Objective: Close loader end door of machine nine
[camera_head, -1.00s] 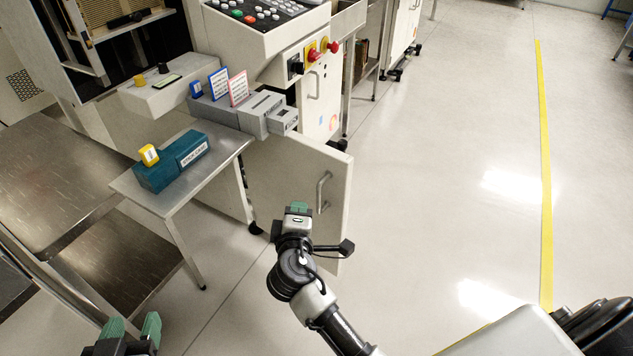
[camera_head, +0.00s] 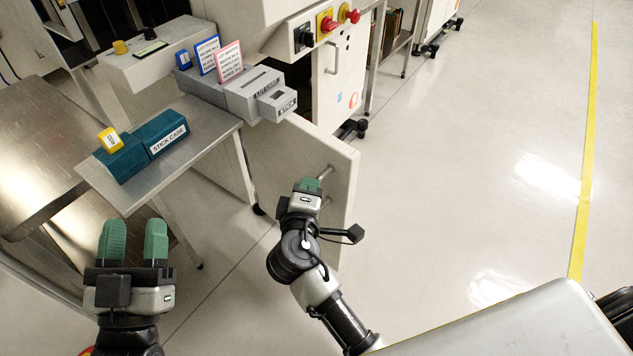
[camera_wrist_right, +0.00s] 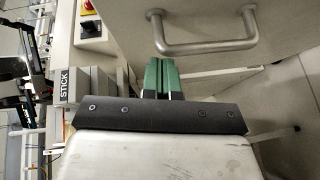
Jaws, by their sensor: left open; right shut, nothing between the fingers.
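The loader end door (camera_head: 268,165) is a cream panel standing out from the machine side, with a metal bar handle near its outer edge. The handle (camera_wrist_right: 205,45) shows large in the right wrist view, just beyond my right gripper. My right gripper (camera_head: 310,186) is shut and empty in front of the door; its green fingertips (camera_wrist_right: 160,62) are close to the handle, with contact unclear. My left gripper (camera_head: 134,228) is open and empty at the lower left, above the floor, away from the door.
A steel side table (camera_head: 105,178) holds a teal stick case (camera_head: 165,140) and a yellow block (camera_head: 110,140). Grey boxes (camera_head: 255,93) jut out above the door. Red and black switches (camera_head: 325,22) sit on the machine. Open floor lies to the right.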

